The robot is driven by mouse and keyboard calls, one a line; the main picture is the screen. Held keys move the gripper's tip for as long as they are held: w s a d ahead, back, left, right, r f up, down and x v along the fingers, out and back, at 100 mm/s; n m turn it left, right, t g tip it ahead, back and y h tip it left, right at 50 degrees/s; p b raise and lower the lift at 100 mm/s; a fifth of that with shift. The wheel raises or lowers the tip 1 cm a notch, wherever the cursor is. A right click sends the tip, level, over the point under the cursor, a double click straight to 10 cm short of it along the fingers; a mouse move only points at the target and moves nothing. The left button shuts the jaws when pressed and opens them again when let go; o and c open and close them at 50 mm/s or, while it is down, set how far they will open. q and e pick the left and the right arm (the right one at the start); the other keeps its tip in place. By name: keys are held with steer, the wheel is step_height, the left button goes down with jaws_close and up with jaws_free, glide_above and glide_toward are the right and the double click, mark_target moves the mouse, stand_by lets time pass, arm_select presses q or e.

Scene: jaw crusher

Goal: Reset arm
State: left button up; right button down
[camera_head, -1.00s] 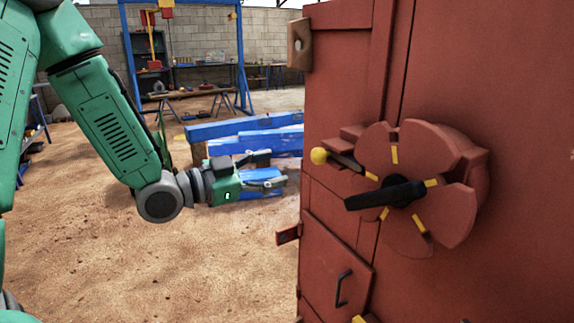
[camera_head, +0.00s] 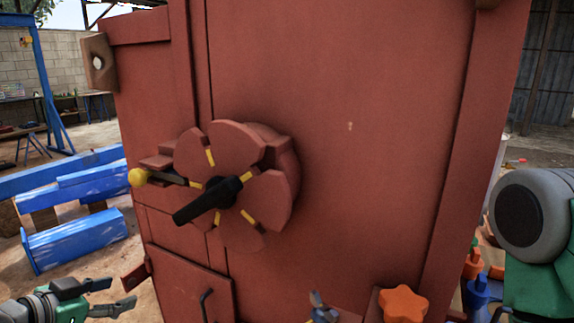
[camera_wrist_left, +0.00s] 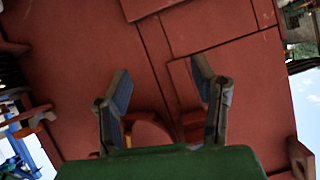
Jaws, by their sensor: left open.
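My left gripper (camera_head: 119,294) is at the lower left of the head view, with its fingers apart and nothing between them. In the left wrist view its two fingers (camera_wrist_left: 166,90) are spread in front of red machine panels and hold nothing. The red machine (camera_head: 340,130) fills the middle of the head view. A notched red disc (camera_head: 270,205) with a black handle (camera_head: 208,200) is on its front. My right arm shows at the right edge. A small grey-blue piece at the bottom edge may be a tip of my right gripper; its jaws cannot be made out.
A yellow-knobbed lever (camera_head: 138,178) sticks out left of the disc. An orange star-shaped knob (camera_head: 403,305) is at the bottom right. Blue beams (camera_head: 75,237) lie on the sandy ground at the left. A blue frame (camera_head: 48,90) stands behind.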

arm_select(q)
steer(key=s+d+f+n+g+y+b, duration=0.1)
steer(key=s+f+g, duration=0.15)
steer(key=f, duration=0.45)
steer(key=s+d+f+n+g+b, duration=0.1)
steer(key=s+d+f, duration=0.15)
steer(key=f, duration=0.45)
steer(key=s+d+f+n+g+y+b, duration=0.1)
steer(key=s+f+g, duration=0.3)
steer(key=s+f, duration=0.4)
steer(key=s+d+f+n+g+y+b, duration=0.1)
steer(key=s+d+f+n+g+b, duration=0.1)
steer(key=s+f, duration=0.6)
steer(key=s+d+g, duration=0.1)
steer(key=s, duration=0.3)
steer(key=shift+f+g+y, duration=0.3)
steer(key=shift+f+g, duration=0.05)
steer(key=shift+f, duration=0.05)
arm_select(e)
step_height(320, 180, down, 6)
steer(key=shift+f, duration=0.15)
